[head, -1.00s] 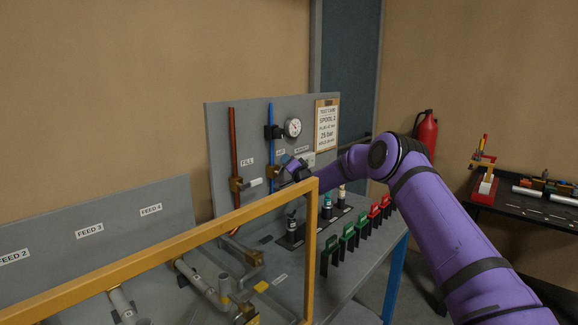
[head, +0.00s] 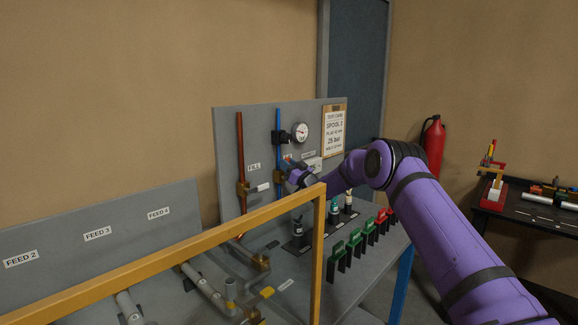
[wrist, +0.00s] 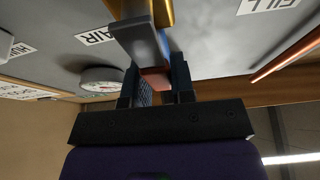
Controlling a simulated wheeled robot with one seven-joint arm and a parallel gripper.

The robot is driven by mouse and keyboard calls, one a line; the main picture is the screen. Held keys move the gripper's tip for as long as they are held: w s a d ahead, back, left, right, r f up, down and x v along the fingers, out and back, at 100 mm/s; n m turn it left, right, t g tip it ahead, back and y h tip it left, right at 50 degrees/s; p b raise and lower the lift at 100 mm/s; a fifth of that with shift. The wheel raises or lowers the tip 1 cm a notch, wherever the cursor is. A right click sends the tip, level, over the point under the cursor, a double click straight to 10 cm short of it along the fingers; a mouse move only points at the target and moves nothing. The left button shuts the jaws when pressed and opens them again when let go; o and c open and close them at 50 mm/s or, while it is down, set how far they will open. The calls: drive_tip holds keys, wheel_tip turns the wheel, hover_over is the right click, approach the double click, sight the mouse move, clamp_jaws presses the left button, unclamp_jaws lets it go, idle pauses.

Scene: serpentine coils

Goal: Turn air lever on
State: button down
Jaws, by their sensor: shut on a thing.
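The air lever's brass valve body (head: 279,177) sits on the blue pipe (head: 278,130) on the upright grey panel. In the wrist view the grey lever bar (wrist: 143,42) comes out from the brass toward my gripper (wrist: 155,82). My gripper's two dark fingers are closed around the lever's outer end, where a reddish part (wrist: 154,79) shows between them. In the head view my gripper (head: 292,177) is at the air valve, and my wrist hides most of the handle. The AIR label (wrist: 96,36) shows beside the lever in the wrist view.
The fill lever (head: 262,187) on the copper pipe (head: 240,145) is close on the left. A pressure gauge (head: 301,132) is above. A yellow frame (head: 180,248) stands in front. Green-handled clamps (head: 345,250) and dark fittings stand on the bench below.

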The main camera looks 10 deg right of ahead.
drive_tip(key=shift+s+a+f+n, duration=0.1)
drive_tip(key=shift+n, duration=0.4)
drive_tip(key=c, duration=1)
unclamp_jaws()
drive_tip(key=shift+o, duration=0.2)
drive_tip(key=v, duration=1)
drive_tip(key=shift+s+d, duration=0.3)
